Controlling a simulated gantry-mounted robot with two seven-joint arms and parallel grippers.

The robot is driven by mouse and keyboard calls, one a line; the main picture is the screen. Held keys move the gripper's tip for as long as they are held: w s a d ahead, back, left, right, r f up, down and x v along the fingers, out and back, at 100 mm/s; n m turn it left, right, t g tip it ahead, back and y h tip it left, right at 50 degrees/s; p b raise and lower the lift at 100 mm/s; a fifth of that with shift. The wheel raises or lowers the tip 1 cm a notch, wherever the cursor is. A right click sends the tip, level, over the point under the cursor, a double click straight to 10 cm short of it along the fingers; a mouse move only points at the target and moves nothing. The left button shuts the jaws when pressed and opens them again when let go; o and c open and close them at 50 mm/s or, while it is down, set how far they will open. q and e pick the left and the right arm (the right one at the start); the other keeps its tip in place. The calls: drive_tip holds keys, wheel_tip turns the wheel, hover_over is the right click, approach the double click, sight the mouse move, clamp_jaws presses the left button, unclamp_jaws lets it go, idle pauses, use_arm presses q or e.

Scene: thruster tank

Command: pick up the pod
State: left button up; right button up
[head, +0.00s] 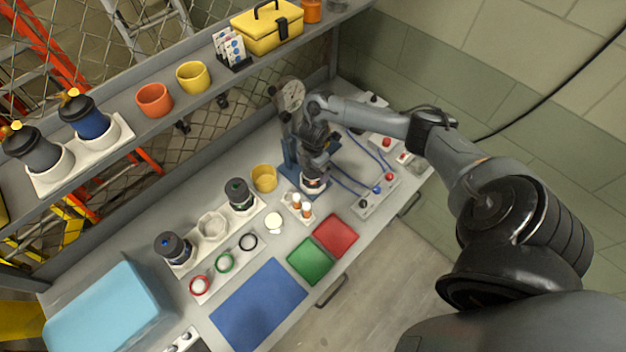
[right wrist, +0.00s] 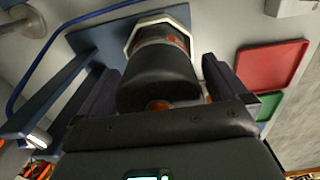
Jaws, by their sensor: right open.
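A dark pod (right wrist: 158,80) with an orange band stands in a white hexagonal seat (right wrist: 160,22) on a blue stand, filling the middle of the right wrist view. My right gripper (right wrist: 162,85) is open, with one finger on each side of the pod. I cannot tell whether either finger touches it. In the head view my right gripper (head: 314,164) is over the blue stand (head: 289,160) and mostly hides this pod. Other dark pods stand in a white rack on the bench, one with a green mark (head: 239,194) and one with a blue mark (head: 173,248). My left gripper is not in view.
Near the stand are a yellow cup (head: 264,178), a small bottle tray (head: 298,207), a red tray (head: 336,234), a green tray (head: 310,261) and a cabled control box (head: 376,197). A shelf (head: 213,88) runs above the bench's back. A blue mat (head: 258,305) lies bare.

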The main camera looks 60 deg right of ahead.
drive_tip(key=c, duration=1.6)
drive_tip(key=shift+r, duration=0.15)
